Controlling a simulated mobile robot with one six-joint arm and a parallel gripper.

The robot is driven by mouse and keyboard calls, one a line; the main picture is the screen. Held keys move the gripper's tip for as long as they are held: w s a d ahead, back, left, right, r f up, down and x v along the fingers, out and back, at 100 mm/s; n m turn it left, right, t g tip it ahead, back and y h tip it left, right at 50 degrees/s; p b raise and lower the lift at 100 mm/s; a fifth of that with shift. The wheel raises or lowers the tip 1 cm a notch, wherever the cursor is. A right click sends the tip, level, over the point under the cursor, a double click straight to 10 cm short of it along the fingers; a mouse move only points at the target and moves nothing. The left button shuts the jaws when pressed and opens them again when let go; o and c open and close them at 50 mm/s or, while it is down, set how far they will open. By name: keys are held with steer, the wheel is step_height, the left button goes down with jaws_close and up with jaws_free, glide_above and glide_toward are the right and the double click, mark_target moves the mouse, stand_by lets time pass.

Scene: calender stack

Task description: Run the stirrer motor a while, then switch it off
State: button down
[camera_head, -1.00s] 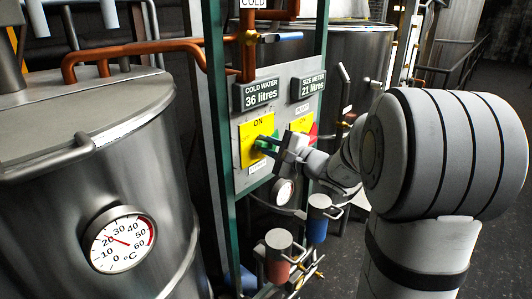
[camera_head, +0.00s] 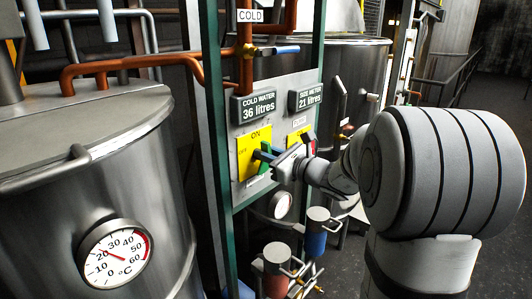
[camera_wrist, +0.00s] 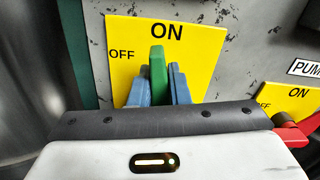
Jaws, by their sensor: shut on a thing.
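The green switch handle (camera_wrist: 157,75) stands upright on a yellow plate (camera_wrist: 210,60), pointing at the word ON; OFF is marked to its left. In the head view the plate (camera_head: 244,163) is on the grey panel, its small label below too small to read. My gripper (camera_wrist: 157,88) has its blue-grey fingers on both sides of the handle and is shut on it. In the head view my gripper (camera_head: 268,155) reaches the plate from the right, with green showing beside the fingers. The handle's base is hidden. The stirrer itself is not seen.
A red handle (camera_wrist: 292,133) on the second yellow plate (camera_wrist: 289,98), near the PUMP label, is close to my gripper's right. A steel tank (camera_head: 60,160) with a temperature dial (camera_head: 115,254) stands left. Green posts (camera_head: 216,120) frame the panel. Pipes and blue and red canisters are below.

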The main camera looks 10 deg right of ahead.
steer(key=shift+w+d+m+p, duration=0.1)
steer(key=shift+m+p, duration=0.2)
steer(key=shift+m, duration=0.8)
steer(key=c, duration=1.4)
jaws_free()
steer(key=shift+d, duration=0.1)
steer(key=b+v, duration=0.1)
steer(key=v, duration=0.6)
steer(key=shift+s+d+b, duration=0.2)
steer(key=shift+s+b, duration=0.15)
stand_by(3.9)
